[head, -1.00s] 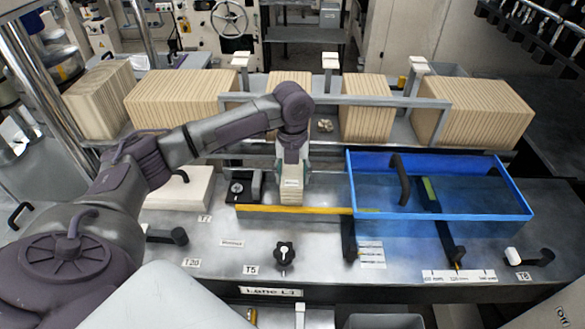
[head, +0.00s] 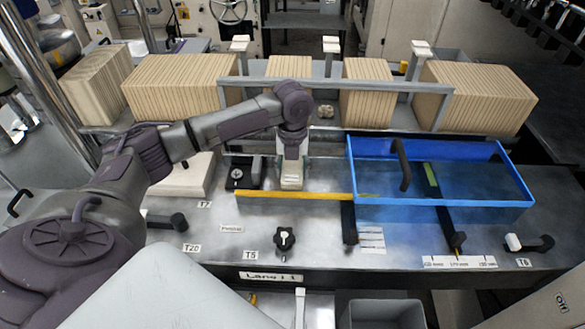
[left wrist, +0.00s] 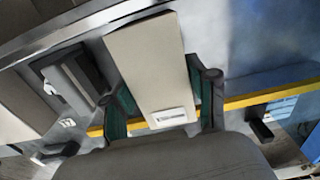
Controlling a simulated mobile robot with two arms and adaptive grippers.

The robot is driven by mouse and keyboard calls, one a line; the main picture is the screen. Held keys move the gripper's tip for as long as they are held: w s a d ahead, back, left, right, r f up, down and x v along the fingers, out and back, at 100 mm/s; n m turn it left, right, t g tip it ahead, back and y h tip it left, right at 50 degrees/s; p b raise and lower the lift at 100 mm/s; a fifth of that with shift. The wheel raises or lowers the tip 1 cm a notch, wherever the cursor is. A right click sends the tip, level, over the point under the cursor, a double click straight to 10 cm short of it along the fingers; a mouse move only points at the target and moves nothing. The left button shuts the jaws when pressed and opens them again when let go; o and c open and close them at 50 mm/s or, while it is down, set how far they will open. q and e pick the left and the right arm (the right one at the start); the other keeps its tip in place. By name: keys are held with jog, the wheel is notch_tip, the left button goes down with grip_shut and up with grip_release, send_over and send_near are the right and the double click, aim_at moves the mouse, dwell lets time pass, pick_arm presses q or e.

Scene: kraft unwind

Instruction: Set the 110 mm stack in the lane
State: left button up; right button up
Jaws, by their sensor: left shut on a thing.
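My left gripper (head: 291,167) is shut on a pale stack (head: 291,181) with a small white label. In the left wrist view, the stack (left wrist: 147,60) lies between the two green-lined fingers. The stack is just behind the yellow strip (head: 292,195) on the steel bench; whether its underside touches the bench cannot be told. A plate marked as a lane label (head: 271,277) is on the bench's front edge. My right gripper is not in view.
A blue see-through guard (head: 440,202) stands right of the stack. A dark block with a dial (head: 238,178) is close on its left. A grey rail frame (head: 335,87) and large striped stacks (head: 477,97) are behind. A black knob (head: 284,239) is in front.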

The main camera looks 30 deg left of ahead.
pick_arm(q)
jog(key=o, duration=1.3)
jog(key=shift+o, duration=0.2)
notch_tip(320, 180, up, 12)
